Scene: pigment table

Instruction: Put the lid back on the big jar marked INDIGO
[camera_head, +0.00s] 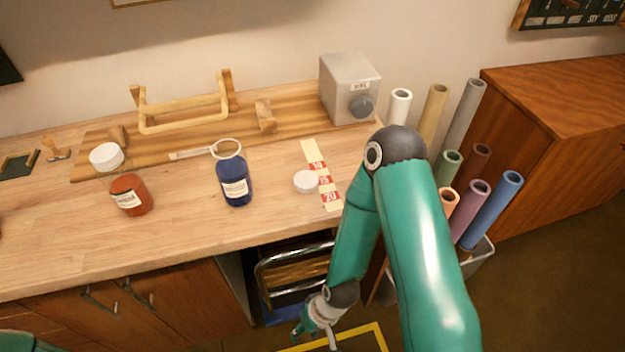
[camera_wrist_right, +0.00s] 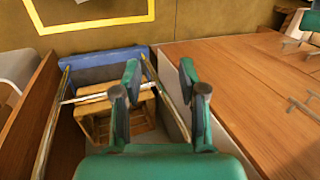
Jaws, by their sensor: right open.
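A dark blue jar (camera_head: 235,185) with a pale label stands upright near the middle of the table; the label is too small to read. A pale ring shows at its mouth, and no lid sits on it. A flat white round lid (camera_head: 306,182) lies on the table to the right of the blue jar, beside a numbered strip. My right gripper (camera_head: 318,322) hangs low in front of the table, below its edge and apart from jar and lid. In the right wrist view its two fingers (camera_wrist_right: 160,85) are apart with nothing between them. My left gripper is not in view.
A red-brown jar (camera_head: 131,196) and a larger white round piece (camera_head: 106,157) stand at left. A wooden rack (camera_head: 180,112) and a grey box with a knob (camera_head: 348,90) are behind. Upright rolls (camera_head: 490,212) stand at right. The table front is mostly clear.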

